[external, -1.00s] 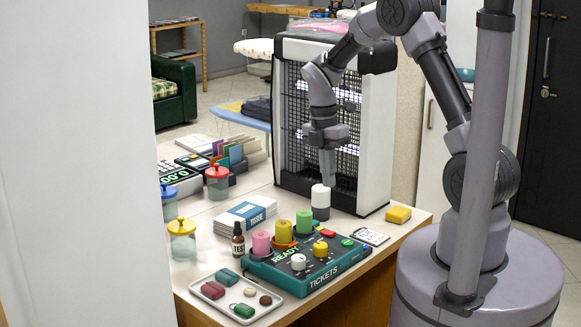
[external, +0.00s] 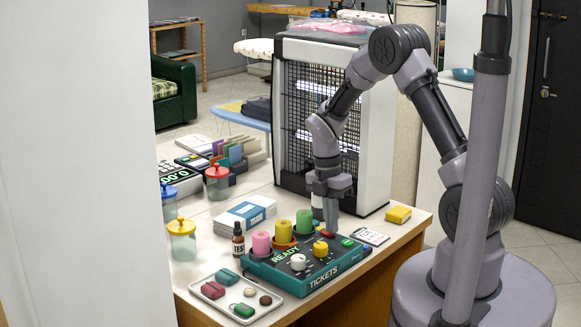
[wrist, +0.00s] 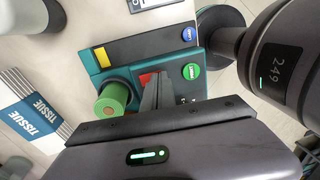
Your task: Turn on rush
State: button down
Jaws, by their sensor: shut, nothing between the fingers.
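The teal control panel (external: 268,271) lies on the counter, marked READY and TICKETS. It carries a red button (external: 328,234), a green button (external: 347,242), a yellow knob (external: 320,248) and a white knob (external: 298,262). No label reading "rush" is legible. My gripper (external: 331,231) is shut and empty, pointing down at the red button. In the wrist view, the fingers (wrist: 152,98) partly cover the red button (wrist: 147,79), beside the green button (wrist: 191,72). I cannot tell whether they touch it.
Pink (external: 261,243), green (external: 304,221) and yellow rolls stand on the panel's far side. A brown bottle (external: 238,242), a tissue pack (external: 246,213) and a button tray (external: 236,296) are to the left.

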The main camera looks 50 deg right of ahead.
jog(key=shift+s+f, duration=0.1)
jog(key=shift+f, duration=0.1)
jog(key=shift+r+p, duration=0.1)
jog(key=shift+p, duration=0.2)
jog(key=shift+w+r, duration=0.1)
jog(key=shift+w, duration=0.15)
jog(key=shift+w+p, duration=0.55)
jog(key=shift+w, duration=0.05)
notch_tip(320, 180, up, 14)
jog(key=s+p, duration=0.1)
jog(key=p, duration=0.7)
jog(key=shift+s, duration=0.4)
